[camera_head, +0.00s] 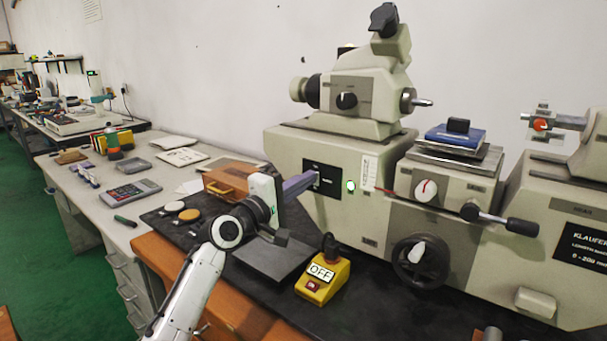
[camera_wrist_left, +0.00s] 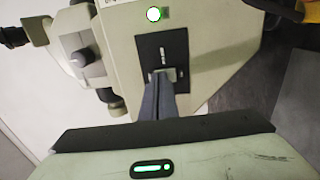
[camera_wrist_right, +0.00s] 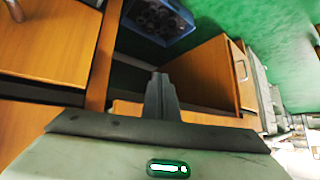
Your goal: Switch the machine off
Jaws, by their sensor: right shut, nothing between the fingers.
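The machine (camera_head: 300,150) is a large cream measuring instrument on the bench. Its black switch panel (camera_head: 323,180) is on the left front, with a lit green lamp (camera_head: 351,186) beside it. My left gripper (camera_head: 315,178) has its fingers together, tips at the panel. The left wrist view shows the panel (camera_wrist_left: 160,50), the lit lamp (camera_wrist_left: 154,14) and the fingertips over the panel's lower part; contact with the switch is unclear. A yellow box marked OFF (camera_head: 322,271) stands in front of the machine. My right gripper (camera_wrist_right: 160,80) is shut and empty, away from the machine.
A dark flat plate (camera_head: 272,258) lies under my left gripper. An orange-brown wooden box (camera_head: 228,181) and small round pieces lie to its left. A handwheel (camera_head: 420,262) and lever (camera_head: 500,218) project on the right. Wooden drawers (camera_wrist_right: 50,40) surround my right gripper.

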